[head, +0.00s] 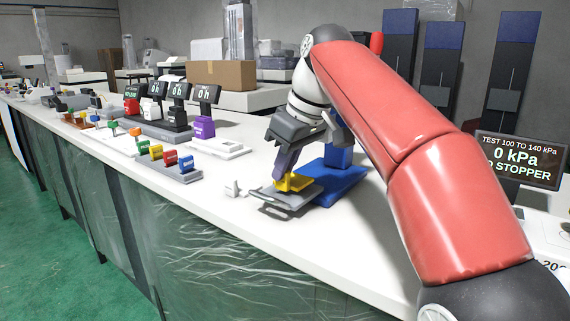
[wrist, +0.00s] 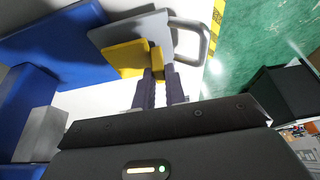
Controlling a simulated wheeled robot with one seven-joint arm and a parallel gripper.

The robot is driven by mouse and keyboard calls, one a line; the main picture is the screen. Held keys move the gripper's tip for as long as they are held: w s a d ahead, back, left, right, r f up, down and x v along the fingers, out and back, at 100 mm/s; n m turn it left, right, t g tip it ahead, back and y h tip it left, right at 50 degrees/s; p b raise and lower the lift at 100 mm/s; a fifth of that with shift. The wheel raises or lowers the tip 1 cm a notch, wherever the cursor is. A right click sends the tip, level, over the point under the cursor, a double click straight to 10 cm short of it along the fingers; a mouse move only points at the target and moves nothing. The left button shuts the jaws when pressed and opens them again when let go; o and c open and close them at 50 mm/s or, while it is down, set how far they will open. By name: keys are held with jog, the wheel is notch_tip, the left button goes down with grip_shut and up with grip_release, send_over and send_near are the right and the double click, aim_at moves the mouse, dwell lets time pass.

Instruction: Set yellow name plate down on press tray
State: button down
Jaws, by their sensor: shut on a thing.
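The yellow name plate (head: 297,182) is in my gripper (head: 282,178), held by its small upright tab. In the wrist view the plate (wrist: 122,59) lies left of the fingertips (wrist: 159,74), with the tab between them. The grey press tray (head: 284,200), with a loop handle, is directly under the plate; in the wrist view the tray (wrist: 150,27) shows beyond it. The plate covers part of the tray. I cannot tell whether they touch. The blue press (head: 340,176) stands just right of and behind the tray.
A small white piece (head: 233,188) lies left of the tray. A grey rack (head: 171,170) with coloured blocks and a white fixture (head: 222,148) stand farther left. A pressure display (head: 519,160) is at right. The white bench top in front of the tray is clear up to its edge.

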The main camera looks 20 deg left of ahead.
jog(key=shift+f+b, duration=0.4)
jog(key=shift+f, duration=0.15)
jog(key=c, duration=1.4)
grip_release()
jog(key=shift+o, duration=0.2)
